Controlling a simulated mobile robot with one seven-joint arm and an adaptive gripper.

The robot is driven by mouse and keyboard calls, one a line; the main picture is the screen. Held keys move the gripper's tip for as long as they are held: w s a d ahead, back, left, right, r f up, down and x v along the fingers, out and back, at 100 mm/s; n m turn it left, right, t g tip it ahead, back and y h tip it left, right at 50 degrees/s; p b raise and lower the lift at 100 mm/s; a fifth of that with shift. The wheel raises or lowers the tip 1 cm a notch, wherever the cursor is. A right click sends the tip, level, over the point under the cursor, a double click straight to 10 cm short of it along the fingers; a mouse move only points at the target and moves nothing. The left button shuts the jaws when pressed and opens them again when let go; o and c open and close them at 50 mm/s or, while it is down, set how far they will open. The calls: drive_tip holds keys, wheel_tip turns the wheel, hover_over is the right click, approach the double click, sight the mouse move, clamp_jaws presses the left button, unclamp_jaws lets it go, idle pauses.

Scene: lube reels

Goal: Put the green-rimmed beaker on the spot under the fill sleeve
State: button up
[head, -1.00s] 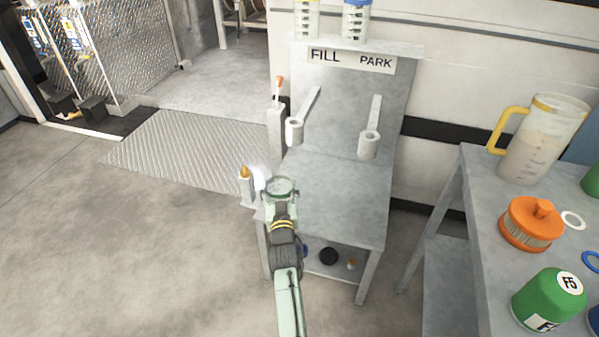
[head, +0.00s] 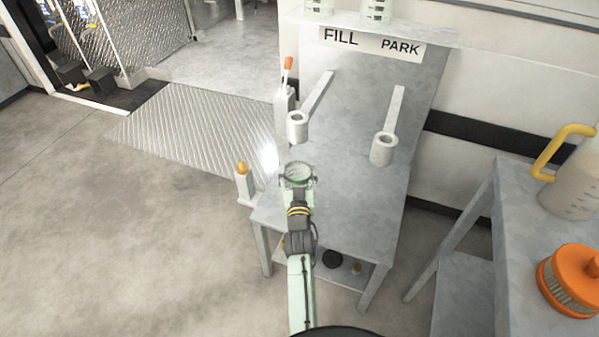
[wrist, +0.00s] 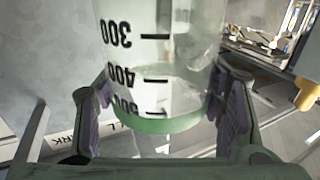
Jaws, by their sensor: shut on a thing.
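The green-rimmed beaker (head: 298,173) is a clear cup held at the end of my arm. It also fills the middle of the wrist view (wrist: 160,70), with black marks such as 300 and 400 and a green rim. My gripper (head: 298,184) is shut on it, a finger on each side in the wrist view (wrist: 162,112). The fill sleeve (head: 298,126) is a short white tube on a bracket below the word FILL. The beaker is on the near side of this sleeve, over the stand's worktop (head: 350,215). The spot under the sleeve cannot be made out.
The park sleeve (head: 383,149) juts out at the right of the stand. A lever with an orange tip (head: 287,75) and a yellow-tipped bottle (head: 243,180) stand at the left. A side table (head: 510,225) at right holds a jug (head: 575,185) and an orange-capped filter (head: 570,280).

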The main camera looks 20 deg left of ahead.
drive_tip(key=shift+r, duration=0.2)
drive_tip(key=shift+f, duration=0.3)
drive_tip(key=o, duration=1.5)
drive_tip(key=shift+r, duration=0.1)
